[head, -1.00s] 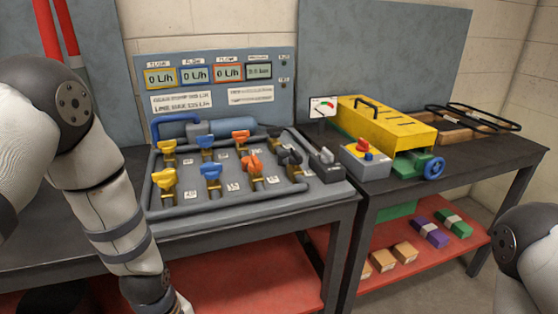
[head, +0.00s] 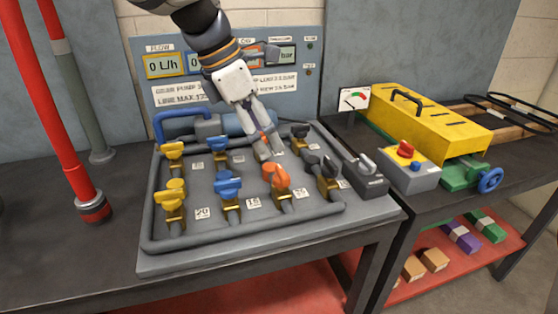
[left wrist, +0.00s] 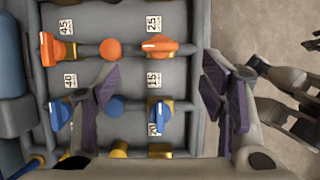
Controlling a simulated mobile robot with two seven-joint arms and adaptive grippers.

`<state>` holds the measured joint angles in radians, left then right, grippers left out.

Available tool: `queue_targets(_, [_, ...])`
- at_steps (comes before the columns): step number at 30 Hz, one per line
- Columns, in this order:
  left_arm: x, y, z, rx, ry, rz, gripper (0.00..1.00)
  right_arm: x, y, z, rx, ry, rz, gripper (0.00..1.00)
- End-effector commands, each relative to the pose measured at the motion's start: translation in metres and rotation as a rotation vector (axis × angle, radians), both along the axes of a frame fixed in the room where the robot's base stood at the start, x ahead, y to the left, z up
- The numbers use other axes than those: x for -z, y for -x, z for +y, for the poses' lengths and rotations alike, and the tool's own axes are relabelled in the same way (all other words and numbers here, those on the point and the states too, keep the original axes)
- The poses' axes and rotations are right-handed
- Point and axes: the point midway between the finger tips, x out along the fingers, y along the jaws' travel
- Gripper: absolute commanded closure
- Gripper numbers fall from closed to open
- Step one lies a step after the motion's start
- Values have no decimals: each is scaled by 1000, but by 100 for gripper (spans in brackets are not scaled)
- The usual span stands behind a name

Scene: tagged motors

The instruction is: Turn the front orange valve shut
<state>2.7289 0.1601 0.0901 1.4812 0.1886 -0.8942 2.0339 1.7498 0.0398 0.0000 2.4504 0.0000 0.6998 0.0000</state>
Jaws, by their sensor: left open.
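The front orange valve (head: 276,178) stands on the pipe panel (head: 190,235) in the head view. In the left wrist view its handle (left wrist: 160,45) lies lengthwise along its pipe. The back orange valve (left wrist: 57,48) shows there too, its handle across the pipe; in the head view my gripper mostly hides it. My left gripper (head: 266,150) is above the panel, just behind the front orange valve in the head view. In the left wrist view its fingers (left wrist: 164,90) are wide apart with nothing held; the orange handle lies above the gap between them.
Blue valves (head: 228,188), yellow valves (head: 172,200) and dark valves (head: 325,172) crowd around. A grey switch box (head: 368,182) stands right of the panel. Dark mechanical parts (left wrist: 290,88), perhaps of my other arm, show at the right in the left wrist view.

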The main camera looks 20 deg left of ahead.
Motion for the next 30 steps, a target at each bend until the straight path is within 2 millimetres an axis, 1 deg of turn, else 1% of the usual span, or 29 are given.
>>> queue_targets(1, [18,-3,-4,1,1,12,35,3,3,0,0,0,13,60])
queue_targets(3, [36,-7,-10,1,2,13,35,5,6,0,0,0,21,60])
queue_targets(6, [58,-12,-18,1,0,11,35,8,8,0,0,0,31,60])
queue_targets(9, [74,-16,-23,2,0,8,35,10,10,0,0,-1,38,60])
queue_targets(13, [84,-19,-27,2,0,5,35,11,11,0,0,0,41,60])
queue_targets(21, [85,-20,-28,1,-1,0,35,10,11,0,0,-1,40,60])
queue_targets(22, [85,-20,-28,1,-1,0,40,10,11,0,0,-1,40,60])
queue_targets(23, [85,-19,-28,1,-1,0,46,10,11,0,0,-1,40,60])
queue_targets(24, [85,-19,-28,1,-1,0,55,10,11,0,0,0,40,60])
queue_targets(26, [85,-19,-28,1,-1,0,69,10,11,0,0,0,40,60])
queue_targets(27, [85,-19,-28,1,-1,1,78,10,11,0,0,0,40,60])
queue_targets(28, [85,-19,-28,1,-1,1,83,10,11,0,0,-1,40,60])
queue_targets(30, [85,-19,-28,1,-1,1,83,10,11,0,0,-1,40,60])
